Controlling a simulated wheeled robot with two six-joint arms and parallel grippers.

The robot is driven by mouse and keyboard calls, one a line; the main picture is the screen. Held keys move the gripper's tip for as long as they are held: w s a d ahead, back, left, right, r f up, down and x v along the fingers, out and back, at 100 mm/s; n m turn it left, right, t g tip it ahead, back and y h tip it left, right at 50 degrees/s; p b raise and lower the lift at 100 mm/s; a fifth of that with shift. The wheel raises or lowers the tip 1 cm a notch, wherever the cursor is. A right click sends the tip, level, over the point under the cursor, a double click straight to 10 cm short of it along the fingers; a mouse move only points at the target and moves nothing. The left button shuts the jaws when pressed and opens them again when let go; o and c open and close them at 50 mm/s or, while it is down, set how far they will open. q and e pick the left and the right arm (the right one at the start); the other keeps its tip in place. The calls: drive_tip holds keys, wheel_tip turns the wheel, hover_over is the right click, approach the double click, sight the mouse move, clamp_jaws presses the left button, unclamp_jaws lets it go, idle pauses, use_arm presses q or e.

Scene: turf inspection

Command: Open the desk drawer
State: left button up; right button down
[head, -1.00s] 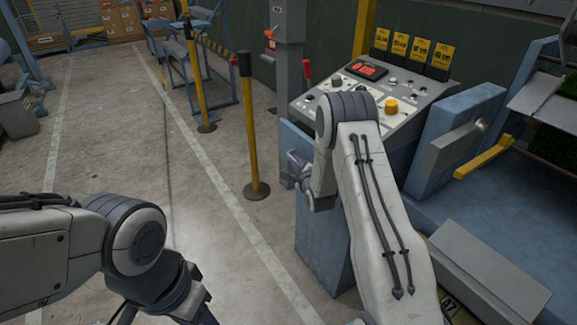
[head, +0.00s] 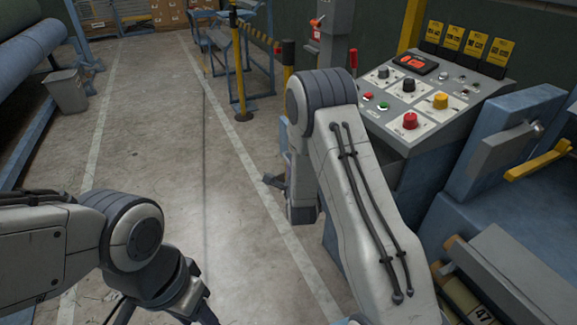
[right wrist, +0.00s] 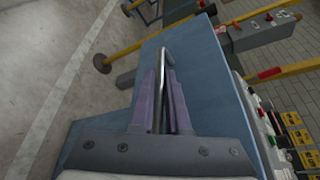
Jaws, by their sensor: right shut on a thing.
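A blue cabinet front (right wrist: 200,80) below the control console fills the middle of the right wrist view. A slim metal bar handle (right wrist: 163,58) stands out from it. My right gripper (right wrist: 164,88) is shut on this handle, one finger on each side of the bar. In the head view my right gripper (head: 275,182) shows only in part, left of the cabinet; my forearm hides the handle there. I cannot tell how far any drawer is out. My left gripper (head: 195,305) is at the bottom edge, cut off, apart from the cabinet.
The sloped console (head: 425,95) carries knobs and a red button (head: 410,120). A yellow post (head: 241,75) stands behind, on the floor. A grey bin (head: 66,92) is at the far left. The concrete floor (head: 225,200) between my arms is clear.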

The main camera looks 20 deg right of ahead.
drive_tip(key=shift+w+a, duration=0.1)
drive_tip(key=shift+w, duration=0.05)
drive_tip(key=c, duration=0.9)
unclamp_jaws()
drive_tip(key=shift+w, duration=0.1)
drive_tip(key=shift+s, duration=0.25)
drive_tip(key=p+v, duration=0.1)
drive_tip(key=v, duration=0.9)
drive_tip(key=shift+r, duration=0.1)
